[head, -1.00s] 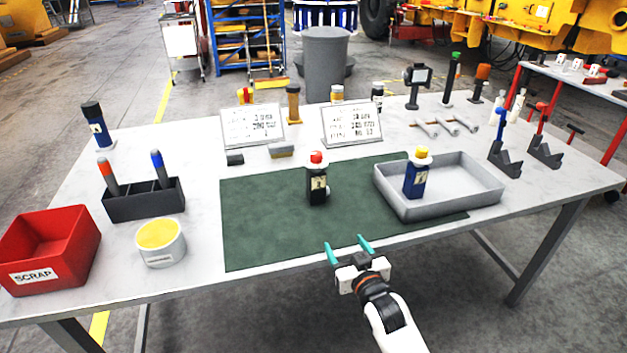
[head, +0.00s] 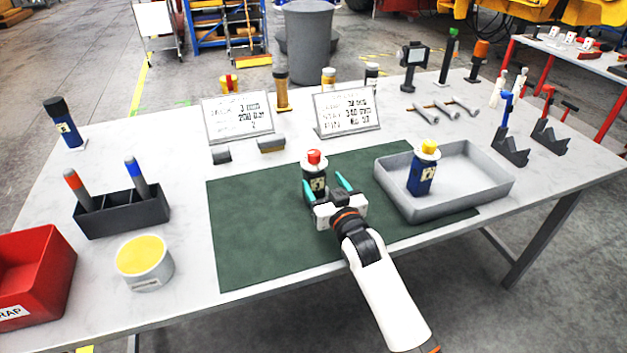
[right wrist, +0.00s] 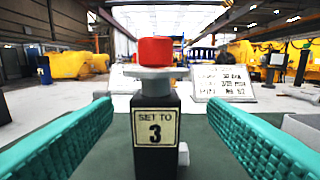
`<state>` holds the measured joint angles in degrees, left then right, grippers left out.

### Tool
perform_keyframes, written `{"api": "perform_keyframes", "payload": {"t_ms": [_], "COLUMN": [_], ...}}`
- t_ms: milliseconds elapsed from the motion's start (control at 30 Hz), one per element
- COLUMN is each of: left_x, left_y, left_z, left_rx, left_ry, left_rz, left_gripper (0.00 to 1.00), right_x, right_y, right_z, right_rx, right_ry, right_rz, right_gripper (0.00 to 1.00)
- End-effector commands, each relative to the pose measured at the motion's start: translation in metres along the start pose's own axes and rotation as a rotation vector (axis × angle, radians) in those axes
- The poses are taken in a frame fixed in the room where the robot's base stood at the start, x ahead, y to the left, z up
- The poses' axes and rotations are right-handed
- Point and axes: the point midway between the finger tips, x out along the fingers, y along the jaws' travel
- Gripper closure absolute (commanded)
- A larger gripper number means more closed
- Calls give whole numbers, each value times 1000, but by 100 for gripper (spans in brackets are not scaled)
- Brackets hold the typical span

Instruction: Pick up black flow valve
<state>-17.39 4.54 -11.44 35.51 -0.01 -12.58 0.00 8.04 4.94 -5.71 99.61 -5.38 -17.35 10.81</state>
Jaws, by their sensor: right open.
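The black flow valve (head: 314,172) stands upright on the green mat (head: 250,245). It has a red cap and a white collar. In the right wrist view the valve (right wrist: 155,120) stands between the two teal fingers, its label reading "SET TO 3". A small light knob sticks out low on its right side. My right gripper (head: 326,188) is open, with its fingers on either side of the valve; gaps show on both sides in the right wrist view. My left gripper is not in view.
A blue valve with a yellow cap (head: 422,172) stands in the grey tray (head: 490,193), right of the black valve. Two sign plates (head: 238,118) stand behind the mat. A black pen holder (head: 125,213), a yellow-topped cup (head: 145,265) and a red scrap bin (head: 45,275) are on the left.

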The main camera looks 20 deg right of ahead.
Motion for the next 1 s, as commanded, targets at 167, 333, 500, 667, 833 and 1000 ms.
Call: {"api": "perform_keyframes", "payload": {"t_ms": [167, 333, 500, 667, 833, 1000], "left_x": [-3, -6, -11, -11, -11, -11], "left_y": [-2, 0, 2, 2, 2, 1], "left_z": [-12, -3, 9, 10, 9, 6], "left_rx": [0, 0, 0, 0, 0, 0], "left_ry": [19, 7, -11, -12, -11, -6], "left_rz": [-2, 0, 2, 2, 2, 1], "left_gripper": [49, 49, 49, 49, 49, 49], "right_x": [20, 33, 58, 72, 75, 74], "right_y": [1, 2, 4, 4, 4, 4], "right_z": [0, 2, 2, 1, 0, 0], "right_rx": [1, 1, 0, -1, 0, 0], "right_ry": [0, -1, 1, 0, 1, 1], "right_rz": [0, 1, 1, 1, 1, 1], "right_gripper": [33, 33, 33, 33, 33, 43]}}
